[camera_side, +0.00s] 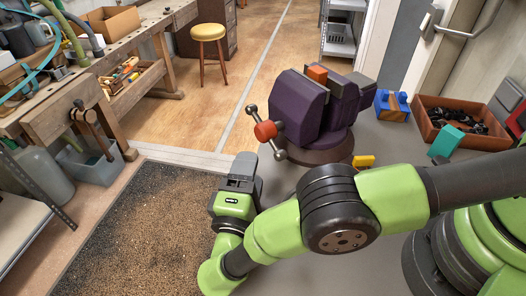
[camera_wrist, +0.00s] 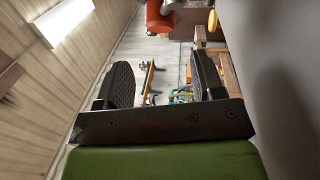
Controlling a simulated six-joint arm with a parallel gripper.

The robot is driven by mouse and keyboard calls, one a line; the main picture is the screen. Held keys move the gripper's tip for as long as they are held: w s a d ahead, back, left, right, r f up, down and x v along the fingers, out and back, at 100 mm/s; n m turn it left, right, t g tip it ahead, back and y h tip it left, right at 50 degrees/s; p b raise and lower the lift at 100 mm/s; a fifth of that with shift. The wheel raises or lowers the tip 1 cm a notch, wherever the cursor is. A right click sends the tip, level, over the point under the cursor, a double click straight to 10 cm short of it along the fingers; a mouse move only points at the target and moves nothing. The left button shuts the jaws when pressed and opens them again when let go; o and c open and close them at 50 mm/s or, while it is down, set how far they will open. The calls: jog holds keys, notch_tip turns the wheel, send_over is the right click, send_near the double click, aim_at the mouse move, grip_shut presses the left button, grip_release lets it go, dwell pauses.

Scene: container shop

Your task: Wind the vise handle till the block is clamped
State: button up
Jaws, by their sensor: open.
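The dark purple vise (camera_side: 303,104) stands on a round base in the middle of the side view. An orange block (camera_side: 317,74) sits upright between its jaws; I cannot tell whether both jaws touch it. The vise handle (camera_side: 265,131) has a red-orange hub and a grey bar with round ends, slanting from upper left to lower right. My gripper (camera_side: 246,163) is below and slightly left of the handle, apart from it in the picture.
A blue and wood-coloured item (camera_side: 392,106), a brown bin (camera_side: 462,125) of dark parts, a teal block (camera_side: 445,142) and a yellow piece (camera_side: 363,161) lie right of the vise. A workbench (camera_side: 75,90) and a yellow stool (camera_side: 208,33) stand farther off. A dark mat (camera_side: 130,235) lies at left.

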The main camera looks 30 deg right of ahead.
aim_at(271, 142)
jog(key=n, duration=0.4)
jog(key=r+n, duration=0.1)
jog(key=n, duration=0.1)
jog(key=shift+a+g+y, duration=0.15)
jog(key=shift+g+y, duration=0.15)
jog(key=n, duration=0.4)
jog(key=shift+s+r+g, duration=0.1)
jog(key=shift+r+g, duration=0.15)
jog(key=shift+g, duration=0.05)
jog(key=n, duration=0.3)
jog(key=shift+s+r+g+y, duration=0.1)
jog(key=shift+r+g+y, duration=0.1)
jog(key=shift+g+y, duration=0.1)
jog(key=w+d+n, duration=0.1)
jog(key=d+n, duration=0.1)
jog(key=n, duration=0.2)
jog(key=w+d+n+g, duration=0.1)
jog(key=w+d+n, duration=0.1)
jog(key=n, duration=0.3)
jog(key=w+d+f+n+g+y, duration=0.1)
jog(key=d+n, duration=0.2)
jog(key=n, duration=0.1)
jog(key=shift+w+d+f+n, duration=0.1)
jog(key=shift+w+d+n, duration=0.2)
jog(key=shift+w+d, duration=0.1)
jog(key=c, duration=0.6)
